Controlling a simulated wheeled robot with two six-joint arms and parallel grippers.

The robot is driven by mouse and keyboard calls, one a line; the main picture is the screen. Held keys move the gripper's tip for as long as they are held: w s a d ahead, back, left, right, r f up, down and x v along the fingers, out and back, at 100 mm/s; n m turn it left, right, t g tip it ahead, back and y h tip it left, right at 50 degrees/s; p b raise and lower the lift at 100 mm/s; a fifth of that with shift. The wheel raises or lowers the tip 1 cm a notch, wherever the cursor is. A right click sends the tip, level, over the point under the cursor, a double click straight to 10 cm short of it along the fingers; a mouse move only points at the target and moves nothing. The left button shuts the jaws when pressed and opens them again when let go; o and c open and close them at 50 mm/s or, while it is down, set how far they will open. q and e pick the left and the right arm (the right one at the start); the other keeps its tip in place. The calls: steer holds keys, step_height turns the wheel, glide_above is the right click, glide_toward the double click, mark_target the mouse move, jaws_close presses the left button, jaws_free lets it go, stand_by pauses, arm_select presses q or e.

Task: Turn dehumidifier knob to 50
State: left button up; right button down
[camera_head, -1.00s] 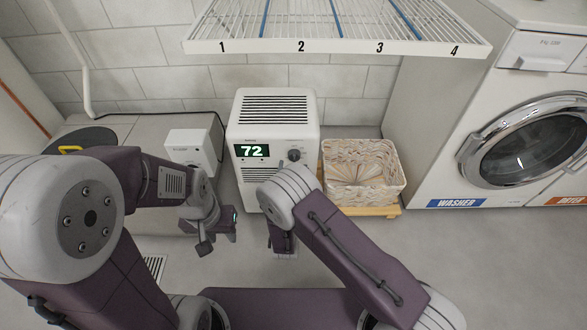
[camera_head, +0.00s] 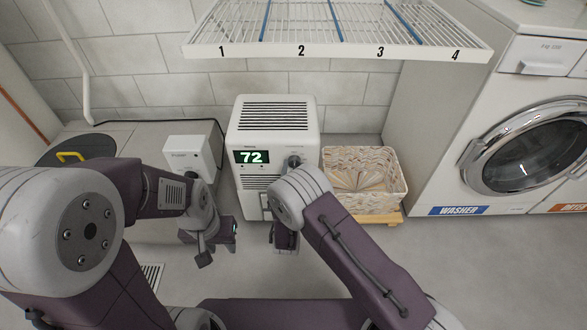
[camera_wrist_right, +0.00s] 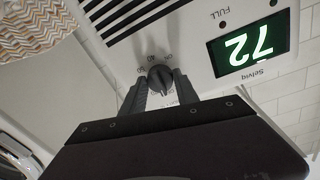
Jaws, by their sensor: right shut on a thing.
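The white dehumidifier (camera_head: 275,125) stands against the wall with its green display (camera_head: 251,157) reading 72. Its dark round knob (camera_head: 293,161) is right of the display, just above my right wrist.
A patterned basket (camera_head: 365,180) stands on a wooden base right of the dehumidifier. A white wire shelf (camera_head: 335,45) numbered 1 to 4 juts out above. A washer (camera_head: 455,110) is at the right. A small white box (camera_head: 190,157) is at the left. Floor is clear in front.

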steer(key=m+p, duration=0.2)
steer(key=shift+r+m, duration=0.25)
steer(key=shift+m, duration=0.05)
steer(key=m+p, duration=0.2)
steer(key=shift+m, duration=0.3)
steer(key=m+p, duration=0.2)
steer(key=m, duration=0.1)
steer(key=shift+g+p, duration=0.3)
steer(key=shift+p, duration=0.05)
steer(key=m+p, duration=0.2)
steer(key=m, duration=0.2)
steer(key=shift+y, duration=0.3)
steer(key=m+p, duration=0.1)
steer(key=m, duration=0.2)
steer(key=m+y+p, duration=0.1)
steer(key=m, duration=0.2)
steer(key=shift+m+p, duration=0.3)
steer(key=shift+p, duration=0.1)
steer(key=m+p, duration=0.1)
steer(key=m, duration=0.2)
steer(key=shift+d, duration=0.1)
steer(key=shift+m+y+p, duration=0.3)
steer(key=shift+m+p, duration=0.05)
steer(key=shift+m, duration=1.15)
